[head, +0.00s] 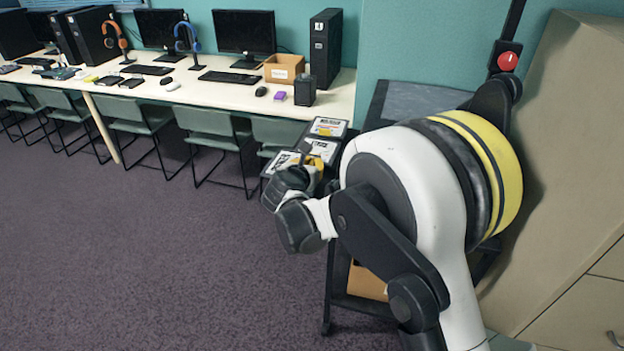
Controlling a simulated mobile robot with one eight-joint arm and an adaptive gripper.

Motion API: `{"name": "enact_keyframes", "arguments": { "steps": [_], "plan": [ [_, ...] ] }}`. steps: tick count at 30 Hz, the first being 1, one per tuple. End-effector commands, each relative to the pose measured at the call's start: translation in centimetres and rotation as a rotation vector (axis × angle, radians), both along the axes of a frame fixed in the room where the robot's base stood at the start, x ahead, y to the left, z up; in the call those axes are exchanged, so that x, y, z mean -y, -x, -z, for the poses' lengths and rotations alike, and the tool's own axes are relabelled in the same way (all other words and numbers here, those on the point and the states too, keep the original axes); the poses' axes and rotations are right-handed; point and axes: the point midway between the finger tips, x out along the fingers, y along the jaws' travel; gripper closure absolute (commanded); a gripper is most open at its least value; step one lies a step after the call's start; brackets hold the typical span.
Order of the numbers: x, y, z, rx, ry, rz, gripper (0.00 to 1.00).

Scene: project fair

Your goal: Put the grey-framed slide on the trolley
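The black trolley (338,312) stands at the right, largely hidden behind my arm. My gripper (309,165) is by the trolley's left edge, over or beside several dark cases with white and yellow labels (322,149). It is small and partly covered by my wrist, so I cannot tell whether its fingers are open or hold anything. I cannot make out a grey-framed slide in this view; my arm covers much of the trolley's top.
A long table (215,93) with monitors, keyboards, headphones and an open cardboard box (284,70) runs along the back wall. Green chairs (212,135) stand before it. A beige cabinet (570,190) is close at right. The carpet (150,260) at left is clear.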

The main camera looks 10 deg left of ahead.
Motion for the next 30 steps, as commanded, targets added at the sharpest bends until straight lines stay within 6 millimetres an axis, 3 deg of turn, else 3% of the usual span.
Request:
{"name": "enact_keyframes", "arguments": {
  "steps": [6,8,17,20,30],
  "plan": [
    [0.0,0.0,3.9,0.0,0.0,0.0,1.0],
    [0.0,0.0,4.4,0.0,0.0,0.0,1.0],
    [0.0,0.0,4.3,0.0,0.0,0.0,1.0],
    [0.0,0.0,4.4,0.0,0.0,0.0,0.73],
    [0.0,0.0,4.2,0.0,0.0,0.0,0.73]
  ]
}}
